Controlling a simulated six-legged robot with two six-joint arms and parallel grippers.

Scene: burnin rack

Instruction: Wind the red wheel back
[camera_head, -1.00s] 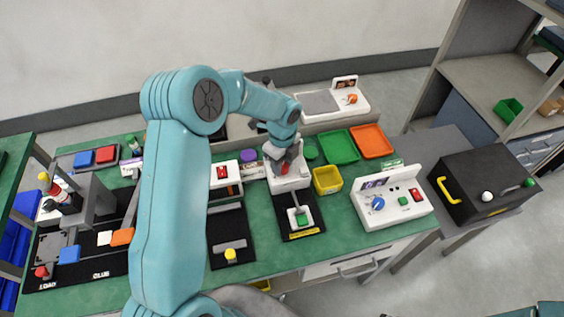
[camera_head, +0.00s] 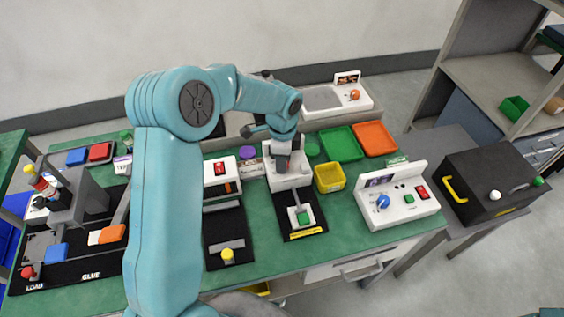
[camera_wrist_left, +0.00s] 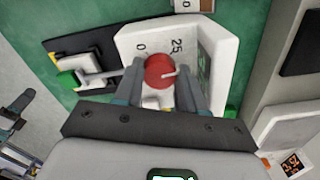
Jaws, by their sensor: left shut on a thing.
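The red wheel (camera_wrist_left: 158,71) sits on a white unit (camera_wrist_left: 128,45) with the marks 0 and 25 and a white pointer line on the wheel. My left gripper (camera_wrist_left: 160,84) has its two fingers on either side of the wheel and is shut on it. In the head view my left gripper (camera_head: 283,163) reaches down onto the white unit (camera_head: 293,180) in the middle of the bench, and it hides the wheel there. My right gripper is not in view.
A green-knobbed lever (camera_head: 302,217) on a black plate stands in front of the unit. A yellow bin (camera_head: 329,179) stands close on its right, a white box with a red switch (camera_head: 219,169) on its left. A blue-knob panel (camera_head: 394,201) is farther right.

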